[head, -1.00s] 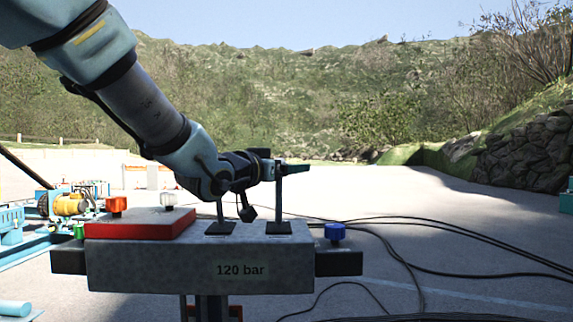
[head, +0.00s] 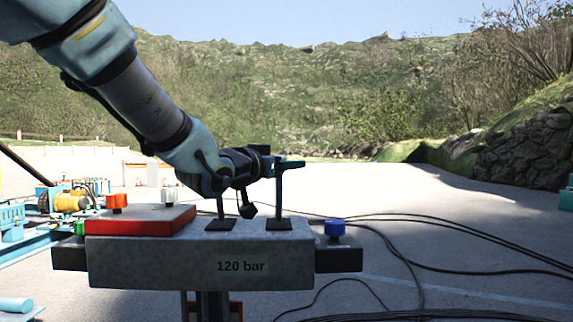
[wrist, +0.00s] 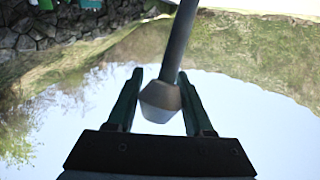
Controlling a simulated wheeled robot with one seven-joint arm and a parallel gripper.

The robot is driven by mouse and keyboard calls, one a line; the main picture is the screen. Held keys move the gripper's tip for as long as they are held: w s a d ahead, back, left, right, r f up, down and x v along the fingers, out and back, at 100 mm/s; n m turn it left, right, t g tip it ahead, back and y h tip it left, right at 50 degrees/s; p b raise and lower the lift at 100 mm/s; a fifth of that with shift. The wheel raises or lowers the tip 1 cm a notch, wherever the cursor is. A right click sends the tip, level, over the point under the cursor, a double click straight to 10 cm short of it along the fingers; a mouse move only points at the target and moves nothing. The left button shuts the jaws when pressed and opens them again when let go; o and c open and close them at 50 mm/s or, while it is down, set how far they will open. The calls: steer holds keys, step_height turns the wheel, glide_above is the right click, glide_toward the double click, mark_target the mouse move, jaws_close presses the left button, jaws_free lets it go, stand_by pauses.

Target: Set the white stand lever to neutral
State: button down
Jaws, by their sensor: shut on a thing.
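The grey control stand (head: 150,262) carries a "120 bar" label. Two thin dark levers rise from dark plates on its top. The right lever (head: 278,200) stands nearly upright. The left lever (head: 220,207) shows only its lower part; my arm hides its top. My gripper (head: 290,163) is shut on the top of the right lever. In the wrist view the lever's dark knob (wrist: 160,100) sits between my two teal fingers, with its rod running up out of the picture. I see no white lever.
A blue knob (head: 334,228) is at right, a green one (head: 79,228) at left. Black cables (head: 440,270) cross the open ground.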

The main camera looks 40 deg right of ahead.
stand_by(0.4)
steer(key=w+d, duration=0.1)
steer(key=w, duration=0.1)
steer(key=w+d+b, duration=0.1)
steer(key=w+d, duration=0.1)
steer(key=shift+w+d+f, duration=0.1)
steer(key=shift+w+d, duration=0.2)
steer(key=shift+w, duration=0.05)
steer(key=c, duration=0.6)
jaws_free()
steer(key=shift+f, duration=0.1)
steer(key=shift+c, duration=0.2)
steer(key=o, duration=0.3)
steer(key=shift+r, duration=0.2)
steer(key=shift+o, duration=0.2)
steer(key=shift+r, duration=0.1)
